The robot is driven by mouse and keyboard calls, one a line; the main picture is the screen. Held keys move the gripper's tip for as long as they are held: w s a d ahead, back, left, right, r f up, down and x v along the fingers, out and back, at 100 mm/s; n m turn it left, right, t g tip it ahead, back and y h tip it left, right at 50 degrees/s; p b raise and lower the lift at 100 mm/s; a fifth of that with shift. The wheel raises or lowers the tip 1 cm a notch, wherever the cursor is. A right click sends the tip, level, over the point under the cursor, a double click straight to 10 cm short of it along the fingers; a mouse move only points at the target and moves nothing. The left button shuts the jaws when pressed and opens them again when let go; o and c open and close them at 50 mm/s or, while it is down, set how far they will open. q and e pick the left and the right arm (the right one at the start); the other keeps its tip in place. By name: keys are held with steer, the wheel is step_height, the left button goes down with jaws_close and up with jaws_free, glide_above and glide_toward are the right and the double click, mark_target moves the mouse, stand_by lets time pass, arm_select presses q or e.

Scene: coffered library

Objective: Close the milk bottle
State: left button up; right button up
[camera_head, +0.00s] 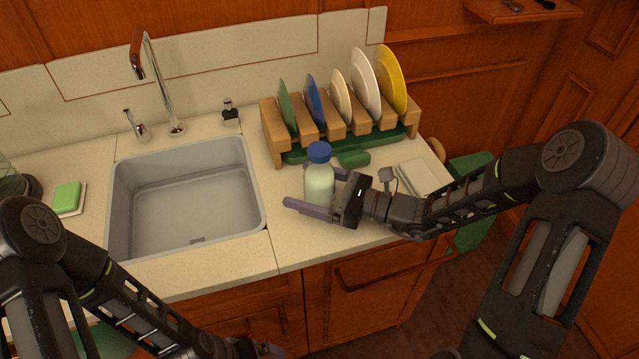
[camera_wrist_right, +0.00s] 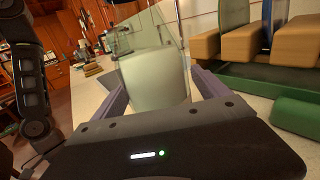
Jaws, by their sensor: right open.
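The milk bottle (camera_head: 319,184) stands upright on the counter, right of the sink, whitish with a blue cap (camera_head: 319,152) at its top. I cannot tell how tightly the cap sits. My right gripper (camera_head: 300,186) is open, its purple fingers on either side of the bottle's body; the far finger is partly hidden behind it. In the right wrist view the bottle (camera_wrist_right: 155,78) stands between the open fingers; its cap is not seen there. My left gripper (camera_head: 268,349) is at the bottom edge, low in front of the cabinets, only partly in view.
A wooden dish rack (camera_head: 270,130) with several plates stands behind the bottle. A green object (camera_head: 354,158) lies close behind the bottle to the right. The sink (camera_head: 254,200) with its faucet (camera_head: 165,95) is to the left. A green sponge (camera_head: 67,197) lies at far left.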

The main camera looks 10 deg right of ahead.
jaws_close()
stand_by(0.8)
steer(key=shift+r, duration=0.15)
step_height(320, 180, up, 10)
steer(key=shift+f, duration=0.1)
stand_by(0.3)
stand_by(0.5)
steer(key=c, duration=0.7)
jaws_free()
jaws_close()
